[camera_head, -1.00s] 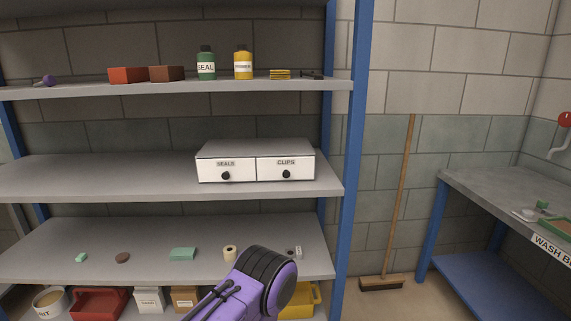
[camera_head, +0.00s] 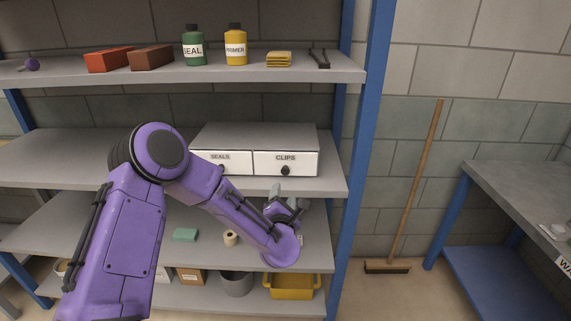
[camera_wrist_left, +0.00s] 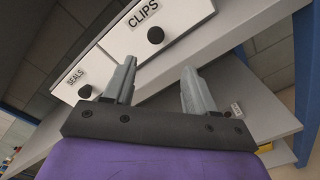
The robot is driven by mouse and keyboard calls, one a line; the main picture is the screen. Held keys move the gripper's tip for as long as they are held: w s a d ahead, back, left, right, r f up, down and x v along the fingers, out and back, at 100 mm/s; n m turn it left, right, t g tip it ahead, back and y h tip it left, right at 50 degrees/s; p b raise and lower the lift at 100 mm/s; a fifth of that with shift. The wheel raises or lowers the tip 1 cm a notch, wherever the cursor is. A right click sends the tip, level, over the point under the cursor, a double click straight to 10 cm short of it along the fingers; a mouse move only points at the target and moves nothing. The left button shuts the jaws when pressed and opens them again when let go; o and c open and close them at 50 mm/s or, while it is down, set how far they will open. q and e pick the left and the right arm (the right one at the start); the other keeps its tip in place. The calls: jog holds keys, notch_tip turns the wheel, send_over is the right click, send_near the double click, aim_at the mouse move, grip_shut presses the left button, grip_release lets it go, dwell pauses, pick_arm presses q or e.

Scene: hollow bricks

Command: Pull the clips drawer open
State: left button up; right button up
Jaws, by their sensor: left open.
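The clips drawer (camera_head: 286,158) is the right one of two white drawers in a grey cabinet on the middle shelf. It is shut, with a round black knob (camera_head: 285,171). In the left wrist view the knob (camera_wrist_left: 155,35) of the clips drawer (camera_wrist_left: 137,37) is beyond the fingertips, in line with the gap between them. My left gripper (camera_head: 283,198) is open and empty, just below and in front of the clips drawer; it also shows in the left wrist view (camera_wrist_left: 160,82). It is apart from the knob. My right gripper does not show.
The seals drawer (camera_head: 208,158) is shut beside it, its knob partly behind my arm. The shelf edge (camera_head: 325,187) runs under the cabinet. A blue post (camera_head: 367,150) stands to the right. Bottles and bricks stand on the upper shelf (camera_head: 200,80).

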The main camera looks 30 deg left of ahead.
aim_at(285, 172)
pick_arm(q)
jog(key=shift+n, duration=0.4)
jog(key=p+x, duration=0.1)
jog(key=x, duration=0.2)
jog(key=p+x, duration=0.1)
jog(key=x, duration=0.3)
jog(key=r+p+x, duration=0.1)
jog(key=x, duration=0.3)
grip_shut()
